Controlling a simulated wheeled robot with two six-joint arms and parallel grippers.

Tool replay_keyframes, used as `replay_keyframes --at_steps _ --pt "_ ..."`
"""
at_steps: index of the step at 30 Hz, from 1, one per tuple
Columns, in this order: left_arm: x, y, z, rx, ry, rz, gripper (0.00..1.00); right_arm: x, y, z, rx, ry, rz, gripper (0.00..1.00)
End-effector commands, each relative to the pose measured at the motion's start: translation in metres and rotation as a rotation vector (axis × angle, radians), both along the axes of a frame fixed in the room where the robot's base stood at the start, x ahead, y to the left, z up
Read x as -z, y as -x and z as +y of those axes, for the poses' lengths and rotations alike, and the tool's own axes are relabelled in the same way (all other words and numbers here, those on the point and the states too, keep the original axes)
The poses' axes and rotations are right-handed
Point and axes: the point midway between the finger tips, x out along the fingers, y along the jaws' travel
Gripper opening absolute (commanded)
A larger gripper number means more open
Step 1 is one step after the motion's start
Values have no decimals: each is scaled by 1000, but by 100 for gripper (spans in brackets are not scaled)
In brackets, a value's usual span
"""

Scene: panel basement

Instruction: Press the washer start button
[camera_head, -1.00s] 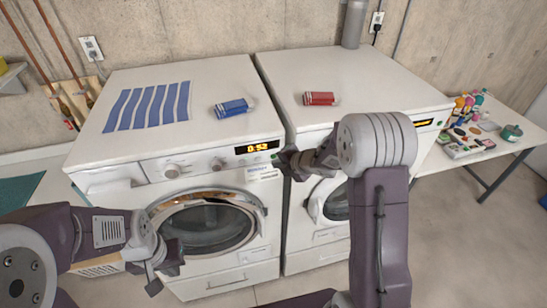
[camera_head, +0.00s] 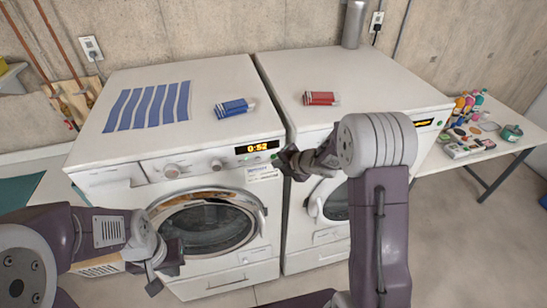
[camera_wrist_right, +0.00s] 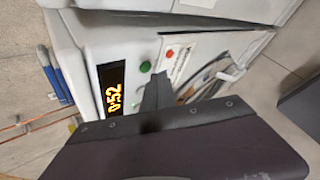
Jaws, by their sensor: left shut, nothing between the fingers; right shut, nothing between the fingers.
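The left front-loading machine (camera_head: 190,165) has a lit display (camera_head: 257,147) reading 0:52. A green button (camera_wrist_right: 145,67) and a red button (camera_wrist_right: 169,54) sit beside the display in the right wrist view. My right gripper (camera_head: 280,160) is shut and empty at the panel's right end. In the right wrist view its fingertips (camera_wrist_right: 158,82) are very close to the green button; I cannot tell whether they touch it. My left gripper (camera_head: 165,272) is shut and empty, low in front of the left machine's door.
A second white machine (camera_head: 350,75) stands to the right, with a red pack (camera_head: 321,98) on top. A blue pack (camera_head: 235,107) and a striped cloth (camera_head: 148,106) lie on the left machine. A table (camera_head: 500,150) with bottles stands at right.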

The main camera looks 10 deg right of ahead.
Motion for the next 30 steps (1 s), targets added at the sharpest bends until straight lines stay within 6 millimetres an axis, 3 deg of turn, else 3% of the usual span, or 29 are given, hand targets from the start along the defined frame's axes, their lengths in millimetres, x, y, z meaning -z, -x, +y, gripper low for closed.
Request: replay_keyframes --at_steps 30 --pt "-5 0 0 0 0 0 0 -1 -10 1 0 0 0 0"
